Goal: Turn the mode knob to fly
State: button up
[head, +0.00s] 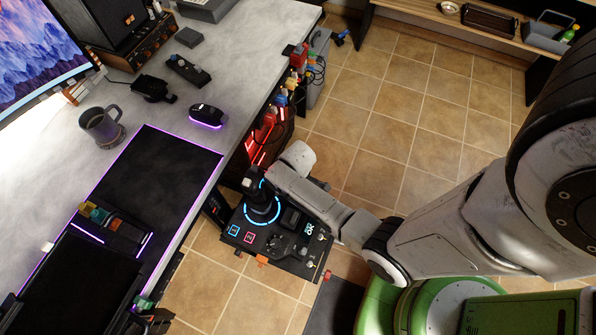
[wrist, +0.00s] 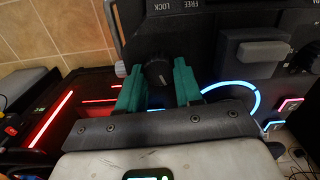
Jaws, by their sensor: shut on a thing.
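The control panel (head: 262,252) is a black box with a joystick (head: 256,190) inside a blue light ring, beside the desk. In the wrist view, my gripper (wrist: 158,76) has its two teal fingers on either side of a dark round knob (wrist: 157,72) with a pale pointer mark, and is shut on it. The words FREE and LOCK show upside down on the panel just beyond this knob. I see no mode or fly label, so I cannot tell whether it is the mode knob. In the head view my arm hides the knob and fingers.
The desk (head: 225,70) stands to the left with a mug (head: 101,127) and a mouse (head: 207,116). Red-lit equipment (head: 262,140) and cables sit at its edge. A wooden bench (head: 470,30) stands at the back. The tiled floor between is mostly clear.

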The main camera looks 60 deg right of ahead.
jog(key=o, duration=1)
jog(key=shift+o, duration=0.2)
notch_tip(320, 180, up, 11)
jog(key=p, duration=0.1)
jog(key=shift+f, duration=0.1)
jog(key=s+a+r+m, duration=0.1)
jog(key=s+a+r, duration=0.3)
jog(key=r, duration=0.2)
jog(key=s+a+r+m+t, duration=0.1)
jog(key=s+a+r, duration=0.3)
jog(key=r, duration=0.3)
jog(key=shift+a+r, duration=0.15)
jog(key=shift+a, duration=0.3)
